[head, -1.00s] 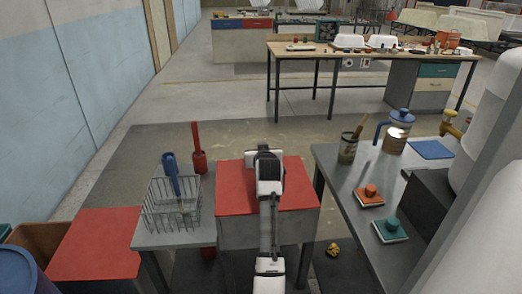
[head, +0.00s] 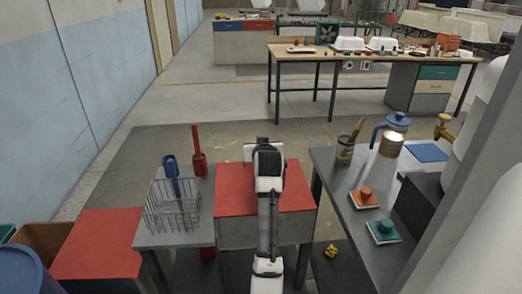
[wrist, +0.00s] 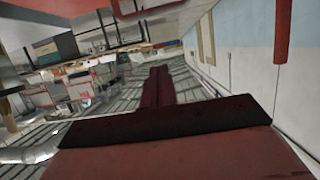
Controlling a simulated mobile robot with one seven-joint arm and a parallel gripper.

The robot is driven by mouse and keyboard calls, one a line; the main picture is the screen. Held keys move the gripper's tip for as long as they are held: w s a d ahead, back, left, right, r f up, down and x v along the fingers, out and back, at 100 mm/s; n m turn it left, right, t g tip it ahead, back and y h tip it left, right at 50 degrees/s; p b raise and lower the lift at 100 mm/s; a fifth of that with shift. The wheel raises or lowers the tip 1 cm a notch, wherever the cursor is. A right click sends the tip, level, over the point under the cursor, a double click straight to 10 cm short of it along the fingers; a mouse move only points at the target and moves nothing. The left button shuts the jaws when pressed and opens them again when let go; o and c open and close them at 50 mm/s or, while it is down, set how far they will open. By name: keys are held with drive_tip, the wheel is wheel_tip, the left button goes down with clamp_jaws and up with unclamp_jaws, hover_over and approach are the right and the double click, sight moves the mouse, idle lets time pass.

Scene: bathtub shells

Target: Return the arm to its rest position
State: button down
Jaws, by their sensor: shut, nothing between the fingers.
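My arm rises at the bottom middle of the head view, in front of a red-topped cabinet (head: 232,200). My gripper (wrist: 158,70) shows in the wrist view as two dark red fingers lying together, shut and empty. In the head view the fingers cannot be made out behind the arm's links.
A wire basket (head: 172,210) with a blue-handled tool (head: 172,172) stands on a grey table at left, by a red tool (head: 198,152). The right bench (head: 345,235) holds a jug (head: 393,135), a pot (head: 345,150) and two knobbed blocks.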

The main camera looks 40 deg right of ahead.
drive_tip(key=v, duration=0.2)
drive_tip(key=r+v, duration=0.1)
drive_tip(key=v, duration=0.1)
drive_tip(key=b+v, duration=0.1)
drive_tip(key=shift+a+r, duration=0.15)
drive_tip(key=shift+r, duration=0.15)
